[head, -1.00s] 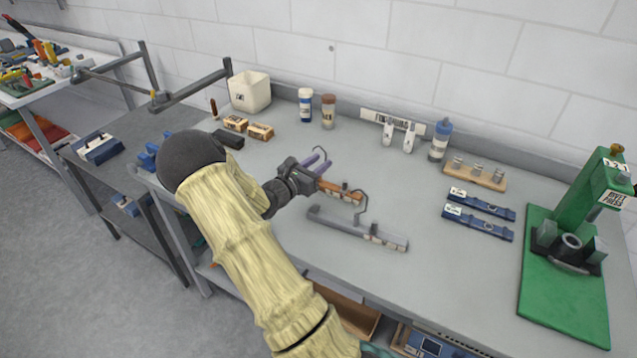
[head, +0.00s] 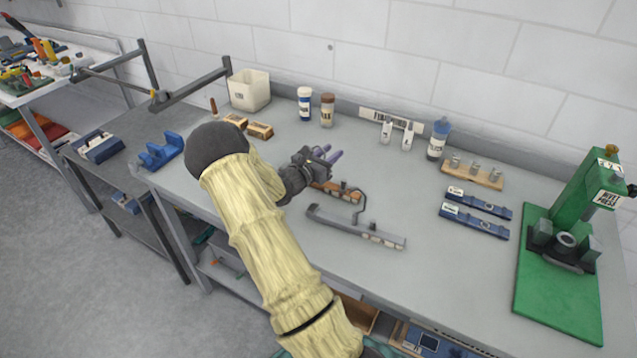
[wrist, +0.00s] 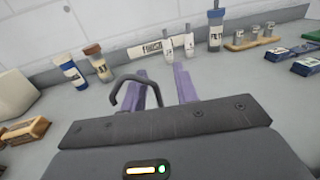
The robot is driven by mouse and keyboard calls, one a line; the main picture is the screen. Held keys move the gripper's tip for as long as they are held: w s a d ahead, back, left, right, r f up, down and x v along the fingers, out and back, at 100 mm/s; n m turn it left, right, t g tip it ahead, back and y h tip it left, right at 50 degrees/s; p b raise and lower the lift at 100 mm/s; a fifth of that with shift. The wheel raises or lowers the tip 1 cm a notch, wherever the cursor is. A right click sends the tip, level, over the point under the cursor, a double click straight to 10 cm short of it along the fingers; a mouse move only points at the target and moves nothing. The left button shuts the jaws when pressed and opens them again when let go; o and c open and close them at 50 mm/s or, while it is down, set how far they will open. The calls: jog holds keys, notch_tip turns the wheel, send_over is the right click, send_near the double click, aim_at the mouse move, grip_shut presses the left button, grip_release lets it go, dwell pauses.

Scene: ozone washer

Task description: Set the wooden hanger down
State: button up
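The wooden hanger (head: 340,189) is a short brown bar with a dark curved hook at its right end in the head view. It appears to lie on the grey bench, just behind a long grey bar (head: 335,220). My gripper (head: 328,154) is above and behind it, with purple fingers. In the wrist view my gripper (wrist: 166,85) has its fingers apart, with bare bench visible between them. A dark hook (wrist: 125,92) shows beside the left finger there; the wooden part is hidden behind the gripper body. My gripper's wrist partly covers the hanger's left end.
Two labelled bottles (head: 327,110), a white bin (head: 250,90) and small wooden blocks (head: 260,130) stand behind. A blue-capped bottle (head: 438,138), two blue levels (head: 475,221) and a green press (head: 575,240) are to the right. Bench between the grey bar and levels is clear.

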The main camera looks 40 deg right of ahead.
jog(key=shift+a, duration=0.15)
grip_shut()
jog(key=shift+w, duration=0.1)
dwell(1.2)
